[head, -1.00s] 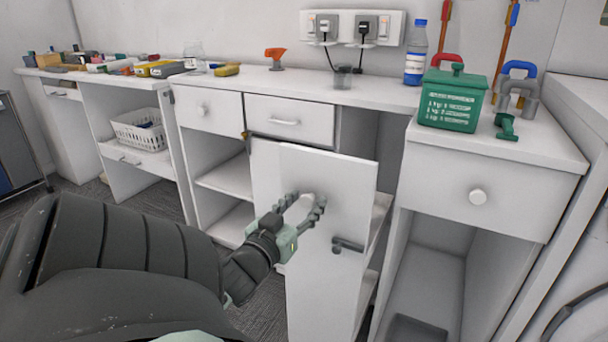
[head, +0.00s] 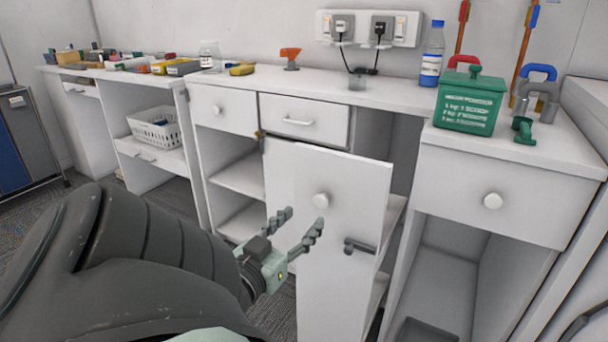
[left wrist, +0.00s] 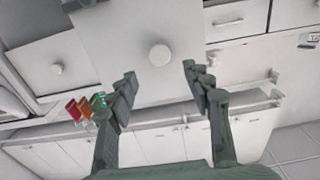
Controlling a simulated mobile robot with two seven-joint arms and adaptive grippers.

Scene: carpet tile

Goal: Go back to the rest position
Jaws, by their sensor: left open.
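My left gripper (head: 300,226) is open and empty in front of the white cabinet door (head: 345,240), with its fingers spread just below and left of the round knob (head: 321,200). The door stands ajar, angled out from the cabinet. In the left wrist view, both fingers of the left gripper (left wrist: 155,85) are apart, and the round knob (left wrist: 160,55) shows between and beyond them. No contact with the knob is visible.
A long white worktop (head: 390,95) runs along the wall. It carries a green tin (head: 468,105), a blue-capped bottle (head: 431,55) and an orange nozzle (head: 290,56). A white basket (head: 155,130) sits on a shelf at left. Dark carpet shows below.

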